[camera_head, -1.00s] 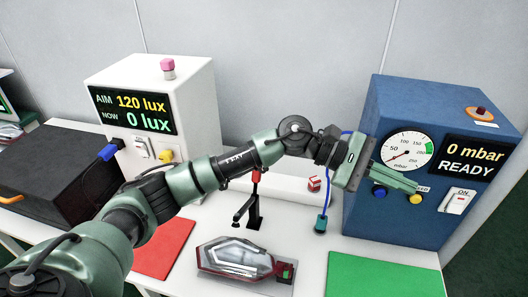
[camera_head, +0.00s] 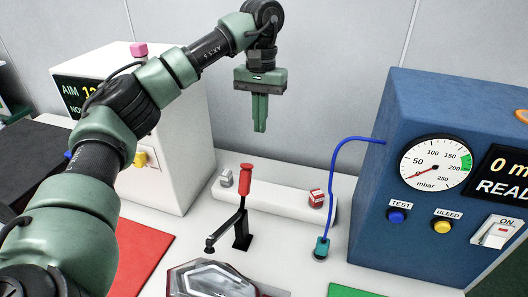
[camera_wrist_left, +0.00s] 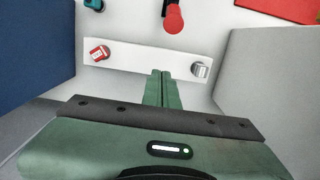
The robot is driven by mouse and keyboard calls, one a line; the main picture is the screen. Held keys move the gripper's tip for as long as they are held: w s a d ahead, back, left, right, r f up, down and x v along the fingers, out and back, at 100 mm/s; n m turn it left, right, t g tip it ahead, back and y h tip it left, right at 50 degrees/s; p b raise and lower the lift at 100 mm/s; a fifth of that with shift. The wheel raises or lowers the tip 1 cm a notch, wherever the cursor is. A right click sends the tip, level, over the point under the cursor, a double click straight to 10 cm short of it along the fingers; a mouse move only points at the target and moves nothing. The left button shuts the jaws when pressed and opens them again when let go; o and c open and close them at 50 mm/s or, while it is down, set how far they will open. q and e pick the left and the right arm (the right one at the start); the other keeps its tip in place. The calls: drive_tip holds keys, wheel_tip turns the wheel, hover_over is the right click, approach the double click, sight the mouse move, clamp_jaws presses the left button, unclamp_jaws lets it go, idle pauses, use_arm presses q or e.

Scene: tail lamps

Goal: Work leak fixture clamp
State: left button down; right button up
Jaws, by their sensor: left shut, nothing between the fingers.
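The leak fixture clamp (camera_head: 240,222) has a red upright handle (camera_head: 246,180), a black base post and a black arm reaching to the lower left. Its red handle (camera_wrist_left: 174,18) also shows at the top of the left wrist view. A tail lamp (camera_head: 212,281) lies in front of the clamp, cut off by the lower picture edge. My left gripper (camera_head: 260,128) is shut and empty, pointing down above and behind the clamp, apart from it. Its fingers (camera_wrist_left: 160,88) show closed in the left wrist view. My right gripper is not in view.
A white rail (camera_head: 275,199) behind the clamp carries a grey block (camera_head: 226,178) and a red block (camera_head: 316,198). A teal plug (camera_head: 321,246) on a blue hose stands at the right. The blue tester (camera_head: 365,215) reads READY; a white light meter box (camera_head: 185,170) stands left.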

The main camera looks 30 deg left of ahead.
sight(244, 189)
use_arm(q)
drive_tip(key=s+f+p, duration=0.2)
drive_tip(key=s+f, duration=0.3)
drive_tip(key=f, duration=0.2)
drive_tip(key=shift+d+f+p, duration=0.35)
drive_tip(key=shift+d+f, duration=0.05)
drive_tip(key=shift+d, duration=0.05)
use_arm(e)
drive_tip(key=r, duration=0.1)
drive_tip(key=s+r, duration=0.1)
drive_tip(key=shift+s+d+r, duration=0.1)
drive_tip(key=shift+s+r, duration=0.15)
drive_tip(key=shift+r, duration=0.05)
use_arm(q)
drive_tip(key=shift+w, duration=0.1)
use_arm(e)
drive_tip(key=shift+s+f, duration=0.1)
